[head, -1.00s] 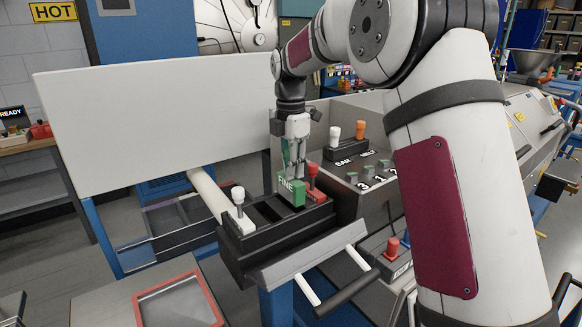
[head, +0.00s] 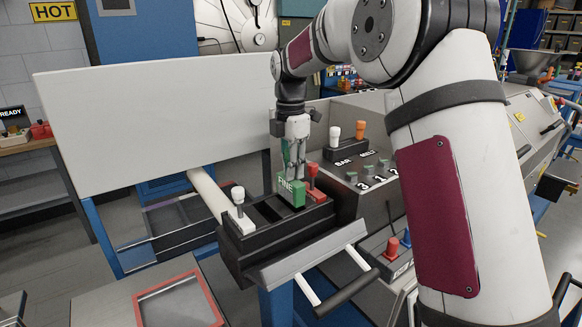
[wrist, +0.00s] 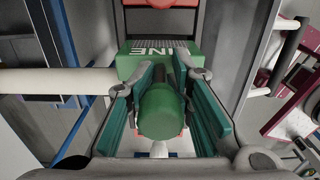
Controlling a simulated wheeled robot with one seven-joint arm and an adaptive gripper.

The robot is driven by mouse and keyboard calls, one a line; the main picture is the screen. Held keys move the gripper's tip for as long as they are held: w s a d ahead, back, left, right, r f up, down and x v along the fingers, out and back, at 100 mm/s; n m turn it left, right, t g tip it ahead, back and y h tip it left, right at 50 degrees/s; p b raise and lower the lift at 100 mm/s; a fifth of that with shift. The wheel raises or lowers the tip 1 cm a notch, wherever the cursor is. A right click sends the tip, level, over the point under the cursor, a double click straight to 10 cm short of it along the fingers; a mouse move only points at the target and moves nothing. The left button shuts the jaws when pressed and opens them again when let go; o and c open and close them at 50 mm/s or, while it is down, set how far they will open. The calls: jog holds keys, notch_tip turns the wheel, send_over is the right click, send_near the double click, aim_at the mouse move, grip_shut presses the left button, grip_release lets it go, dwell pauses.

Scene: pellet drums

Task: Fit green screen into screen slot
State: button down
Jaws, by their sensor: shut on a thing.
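The green screen (head: 291,192), a block marked FINE with a round green knob, stands upright at a black rack (head: 275,240) in the head view. A red-knobbed piece (head: 313,182) stands right beside it and a white-knobbed piece (head: 239,208) at the rack's left, with dark openings between. My gripper (head: 294,165) is above the green screen, shut on its knob. The wrist view shows the knob (wrist: 162,115) between the fingers and the FINE block (wrist: 158,62) beyond. How deep the screen sits in the rack is hidden. I cannot tell which opening is the screen slot.
A large pale panel (head: 160,120) stands behind the rack at left. A control box (head: 352,160) with levers is close at right. Handle bars (head: 340,285) stick out in front. A red-framed window (head: 180,305) lies lower left.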

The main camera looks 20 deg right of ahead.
aim_at(291, 187)
jog(key=shift+f, duration=2.8)
jog(key=c, duration=1.3)
grip_release()
notch_tip(291, 187, up, 11)
jog(key=shift+f, duration=0.1)
jog(key=shift+r, duration=0.6)
